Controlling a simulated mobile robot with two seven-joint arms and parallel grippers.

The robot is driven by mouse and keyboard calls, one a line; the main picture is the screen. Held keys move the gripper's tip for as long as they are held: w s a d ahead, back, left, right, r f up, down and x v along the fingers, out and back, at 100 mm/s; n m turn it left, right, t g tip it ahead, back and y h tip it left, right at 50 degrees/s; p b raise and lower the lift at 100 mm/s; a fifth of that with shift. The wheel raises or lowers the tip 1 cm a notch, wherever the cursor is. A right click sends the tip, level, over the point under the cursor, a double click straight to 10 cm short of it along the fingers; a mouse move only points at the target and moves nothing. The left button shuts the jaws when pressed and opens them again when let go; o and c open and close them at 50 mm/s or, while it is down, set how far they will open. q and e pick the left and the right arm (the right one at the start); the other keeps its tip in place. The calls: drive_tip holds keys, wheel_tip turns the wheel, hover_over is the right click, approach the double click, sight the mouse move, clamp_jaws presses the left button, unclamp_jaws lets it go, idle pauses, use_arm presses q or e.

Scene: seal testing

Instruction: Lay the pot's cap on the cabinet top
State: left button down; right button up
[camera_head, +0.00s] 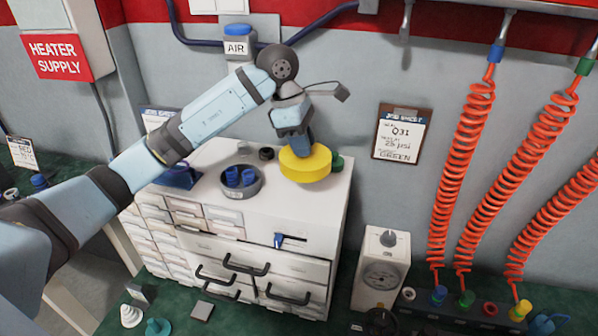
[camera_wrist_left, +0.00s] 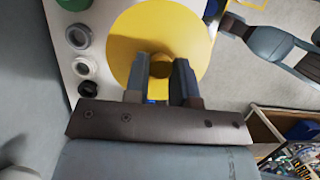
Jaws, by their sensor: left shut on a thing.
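The yellow cap (camera_head: 305,164) is a thick round disc at the right part of the cabinet top (camera_head: 285,212). My left gripper (camera_head: 303,150) is shut on the cap from above. In the left wrist view the cap (camera_wrist_left: 128,45) fills the upper middle, and the fingers (camera_wrist_left: 161,80) close on a yellow knob at its centre. The cap looks roughly level. Whether its underside touches the cabinet top or hangs just above it I cannot tell. I cannot make out the pot. My right gripper is not in view.
A grey bowl with blue parts (camera_head: 241,192) stands left of the cap. Dark rings (camera_head: 266,153) and a green piece (camera_head: 337,162) sit close by. A blue bin (camera_head: 181,178) is at the left end. The wall with a job sheet (camera_head: 401,134) rises behind.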

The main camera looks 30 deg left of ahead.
use_arm(q)
wheel_tip(320, 180, down, 8)
drive_tip(key=shift+d+r+p, duration=0.1)
drive_tip(key=shift+p, duration=0.35)
drive_tip(key=shift+f, duration=0.5)
drive_tip(key=shift+f, duration=0.2)
drive_tip(key=c, duration=1)
unclamp_jaws()
drive_tip(key=shift+o, duration=0.2)
drive_tip(key=shift+r, duration=0.1)
